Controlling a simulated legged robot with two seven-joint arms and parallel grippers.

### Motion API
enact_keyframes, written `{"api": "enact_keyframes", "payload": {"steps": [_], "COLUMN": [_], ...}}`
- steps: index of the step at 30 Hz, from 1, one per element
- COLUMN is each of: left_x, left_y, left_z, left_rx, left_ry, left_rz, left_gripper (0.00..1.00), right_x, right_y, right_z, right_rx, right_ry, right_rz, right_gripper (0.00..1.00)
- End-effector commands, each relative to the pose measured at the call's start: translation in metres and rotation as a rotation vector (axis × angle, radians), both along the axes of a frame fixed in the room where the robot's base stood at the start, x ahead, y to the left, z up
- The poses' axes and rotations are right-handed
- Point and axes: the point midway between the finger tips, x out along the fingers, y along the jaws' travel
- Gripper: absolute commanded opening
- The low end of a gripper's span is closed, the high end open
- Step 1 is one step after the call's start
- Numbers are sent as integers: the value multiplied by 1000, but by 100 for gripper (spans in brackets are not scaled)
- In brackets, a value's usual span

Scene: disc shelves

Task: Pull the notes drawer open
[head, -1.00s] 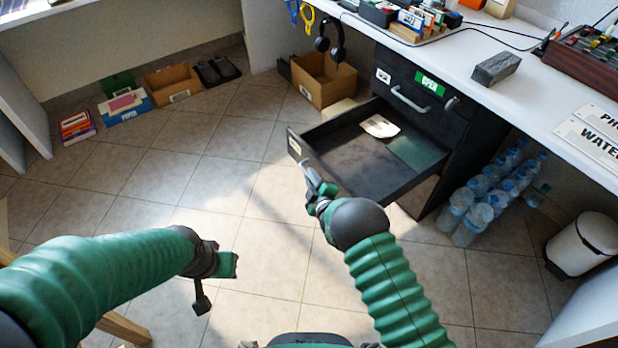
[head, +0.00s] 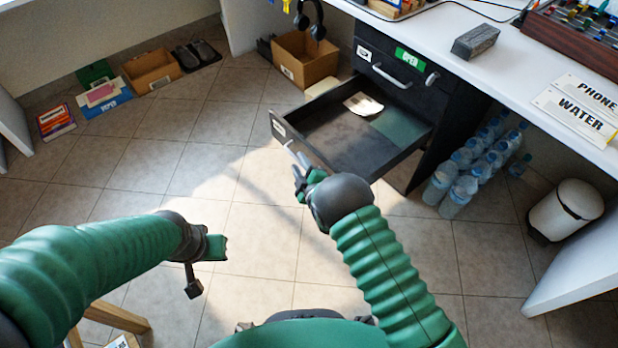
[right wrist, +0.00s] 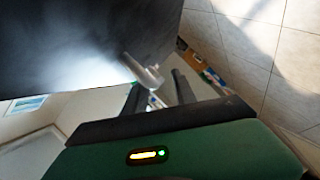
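The black drawer (head: 350,173) stands pulled well out of the dark cabinet under the desk. It holds a pale paper (head: 363,104) and a flat green sheet (head: 402,131); the label on its front is too small to read. My right gripper (head: 301,172) is at the drawer's front, by its silver handle (head: 291,149). In the right wrist view the two dark fingers (right wrist: 158,92) stand apart, with the end of the handle (right wrist: 146,74) at the gap between them. My left gripper (head: 205,264) hangs over the floor, away from the drawer; its finger opening is unclear.
A closed upper drawer with a curved handle (head: 392,78) sits above the open one. Water bottles (head: 467,172) and a white bin (head: 567,210) stand to the right. A cardboard box (head: 305,60) stands behind the drawer. The floor in front is clear.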

Motion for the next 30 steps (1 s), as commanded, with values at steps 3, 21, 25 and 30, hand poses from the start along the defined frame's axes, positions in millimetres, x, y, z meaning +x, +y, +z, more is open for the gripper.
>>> {"api": "enact_keyframes", "payload": {"steps": [3, 21, 25, 30], "left_x": [0, 0, 0, 0], "left_y": [0, 0, 0, 0], "left_z": [25, 59, 59, 59], "left_rx": [0, 0, 0, 0], "left_ry": [0, 0, 0, 0], "left_rz": [0, 0, 0, 0], "left_gripper": [0, 0, 0, 0], "right_x": [-32, -132, -132, -132], "right_y": [-10, -42, -42, -42], "right_z": [15, 30, 30, 30], "right_rx": [-3, -1, -1, -1], "right_ry": [5, 2, 2, 2], "right_rz": [0, 0, 0, 0], "right_gripper": [33, 33, 33, 33]}}
